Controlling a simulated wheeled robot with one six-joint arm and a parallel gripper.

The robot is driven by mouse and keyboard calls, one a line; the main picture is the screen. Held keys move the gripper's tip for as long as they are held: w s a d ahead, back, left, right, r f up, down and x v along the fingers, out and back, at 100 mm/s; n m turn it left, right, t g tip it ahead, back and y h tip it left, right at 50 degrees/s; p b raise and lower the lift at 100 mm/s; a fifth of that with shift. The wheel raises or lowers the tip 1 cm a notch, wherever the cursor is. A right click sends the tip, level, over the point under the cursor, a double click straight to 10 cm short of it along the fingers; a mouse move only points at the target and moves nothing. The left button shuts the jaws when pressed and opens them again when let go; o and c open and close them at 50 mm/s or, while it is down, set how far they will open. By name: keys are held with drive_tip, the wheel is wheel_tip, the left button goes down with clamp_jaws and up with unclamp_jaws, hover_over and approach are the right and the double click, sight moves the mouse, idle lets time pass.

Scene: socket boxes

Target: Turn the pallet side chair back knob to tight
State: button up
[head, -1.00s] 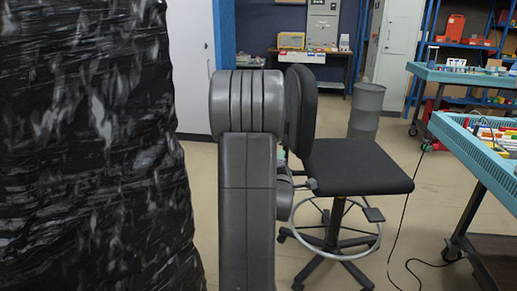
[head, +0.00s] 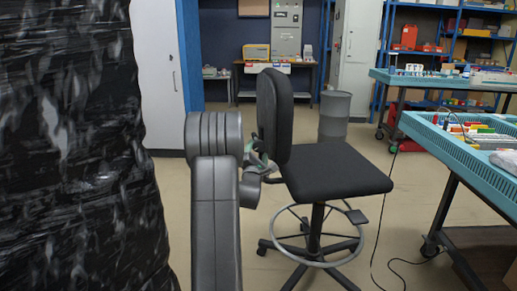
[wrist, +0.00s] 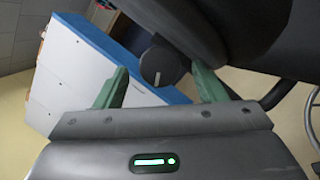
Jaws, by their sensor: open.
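The black office chair (head: 335,172) stands in the middle of the head view, with its upright backrest (head: 275,115) toward the black-wrapped pallet. In the wrist view, the round dark knob (wrist: 162,64) sticks out below the dark chair back (wrist: 240,30) and carries a pale pointer line. My gripper (wrist: 161,76) is open, with one green finger on each side of the knob; I cannot tell whether either finger touches it. In the head view, my gripper (head: 262,165) is beside the lower backrest, partly hidden by my arm.
The wrapped pallet (head: 75,150) fills the left side. A grey bin (head: 334,115) stands behind the chair. Blue-topped workbenches (head: 450,145) with parts stand at the right, and a black cable (head: 376,230) lies on the floor. Open floor lies around the chair's wheeled base.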

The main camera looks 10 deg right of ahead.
sight(258, 148)
drive_tip(key=shift+x, duration=1.85)
drive_tip(key=shift+c, duration=0.4)
drive_tip(key=c, duration=0.9)
